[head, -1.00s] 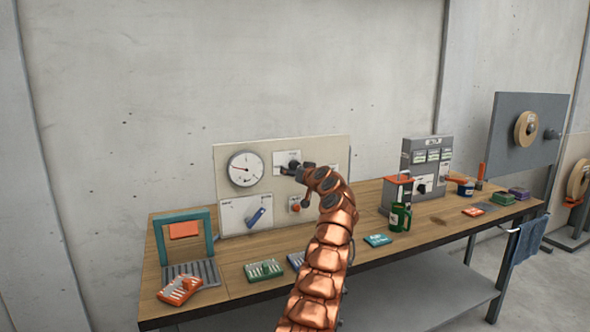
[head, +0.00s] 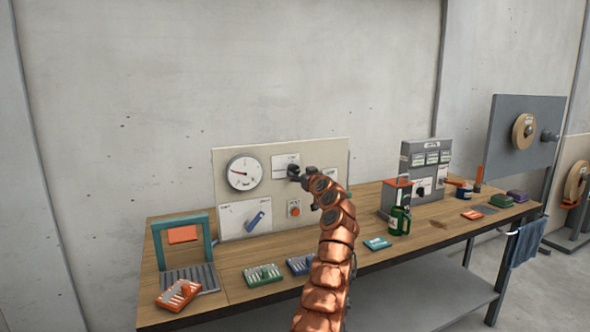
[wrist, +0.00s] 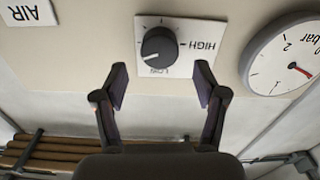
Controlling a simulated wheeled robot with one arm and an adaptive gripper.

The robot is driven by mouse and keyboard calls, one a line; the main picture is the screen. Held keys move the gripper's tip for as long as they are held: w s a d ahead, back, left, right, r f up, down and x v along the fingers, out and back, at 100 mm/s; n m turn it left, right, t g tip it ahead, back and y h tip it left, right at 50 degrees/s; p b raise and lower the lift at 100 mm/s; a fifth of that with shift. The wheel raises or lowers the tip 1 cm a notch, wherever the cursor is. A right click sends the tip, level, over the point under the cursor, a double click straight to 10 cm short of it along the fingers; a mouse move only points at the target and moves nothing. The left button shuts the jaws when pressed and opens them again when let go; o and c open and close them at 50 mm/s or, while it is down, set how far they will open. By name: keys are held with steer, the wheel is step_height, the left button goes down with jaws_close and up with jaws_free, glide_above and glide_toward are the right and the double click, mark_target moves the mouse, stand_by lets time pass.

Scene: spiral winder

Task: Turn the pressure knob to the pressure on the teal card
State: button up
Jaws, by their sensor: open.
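The pressure knob (wrist: 159,45) is a round black knob with a pale pointer line, on a white plate marked HIGH and, partly hidden, a low-end word. The wrist picture is upside down. My gripper (wrist: 161,80) is open, its two dark fingertips apart below the knob in the picture, with nothing between them. In the head view my gripper (head: 303,177) is at the knob's plate (head: 284,159) and partly covers it. The teal card (head: 377,243) lies flat on the bench; its writing is too small to read.
A round gauge (head: 244,172) marked bar is beside the knob on the pale panel (head: 225,155). Below are a blue lever (head: 256,219) and a red button (head: 294,208).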

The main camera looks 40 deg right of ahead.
mark_target(296, 170)
steer(key=shift+p+x, duration=0.45)
steer(key=shift+x, duration=0.55)
steer(key=shift+w+d+r+p, duration=0.15)
steer(key=shift+w+d+p, duration=0.25)
steer(key=shift+w+p, duration=0.3)
steer(key=shift+w+d+p, duration=0.1)
steer(key=shift+w+p, duration=0.45)
steer(key=shift+p, duration=0.2)
steer(key=c, duration=1.1)
